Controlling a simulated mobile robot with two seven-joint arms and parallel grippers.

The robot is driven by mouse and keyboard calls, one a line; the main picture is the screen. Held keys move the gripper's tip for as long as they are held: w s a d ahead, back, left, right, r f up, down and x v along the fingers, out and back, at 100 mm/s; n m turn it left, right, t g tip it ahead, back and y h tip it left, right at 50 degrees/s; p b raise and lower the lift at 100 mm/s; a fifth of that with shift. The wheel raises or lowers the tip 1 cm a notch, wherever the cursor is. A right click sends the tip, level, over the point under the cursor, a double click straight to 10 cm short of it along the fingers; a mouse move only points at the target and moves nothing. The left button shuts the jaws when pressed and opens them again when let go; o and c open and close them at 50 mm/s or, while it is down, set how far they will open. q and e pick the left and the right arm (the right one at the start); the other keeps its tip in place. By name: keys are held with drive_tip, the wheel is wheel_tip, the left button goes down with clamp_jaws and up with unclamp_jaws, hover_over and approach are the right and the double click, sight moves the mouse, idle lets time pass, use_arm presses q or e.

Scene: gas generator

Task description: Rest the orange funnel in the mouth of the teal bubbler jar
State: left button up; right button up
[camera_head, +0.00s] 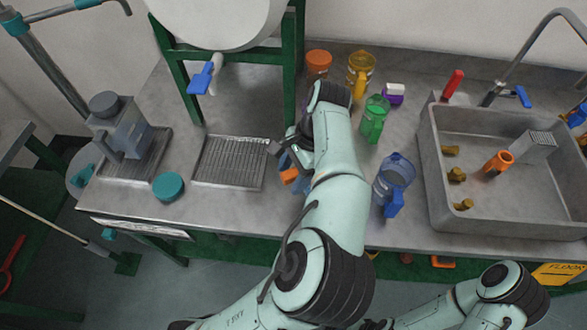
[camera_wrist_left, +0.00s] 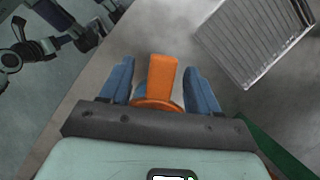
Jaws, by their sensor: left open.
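My left gripper (camera_head: 285,163) is above the front part of the bench, right of the ribbed tray. Its blue fingers stand apart in the left wrist view (camera_wrist_left: 157,85). An orange piece with a round rim, apparently the funnel (camera_wrist_left: 162,75), shows between them, with gaps at both sides. A bit of orange also shows by the fingers in the head view (camera_head: 290,176); my arm hides the surroundings. A round teal top, possibly the bubbler jar's (camera_head: 168,187), is on the bench at left; its mouth cannot be made out. My right gripper is out of view.
A ribbed tray (camera_head: 230,163) lies left of my gripper. A grey vessel (camera_head: 120,127) stands farther left. A blue jug (camera_head: 396,172), green mug (camera_head: 374,122) and yellow jug (camera_head: 361,70) stand right of my arm. The sink (camera_head: 437,190) holds another orange piece (camera_head: 498,161).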

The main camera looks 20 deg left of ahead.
use_arm(q)
drive_tip(key=p+v, duration=0.5)
drive_tip(key=v, duration=0.8)
drive_tip(key=shift+r, duration=0.2)
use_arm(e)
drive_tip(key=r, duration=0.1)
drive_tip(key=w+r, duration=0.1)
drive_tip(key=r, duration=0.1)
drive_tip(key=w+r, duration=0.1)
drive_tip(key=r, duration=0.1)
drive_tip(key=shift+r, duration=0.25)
use_arm(q)
drive_tip(key=shift+w+d, duration=0.1)
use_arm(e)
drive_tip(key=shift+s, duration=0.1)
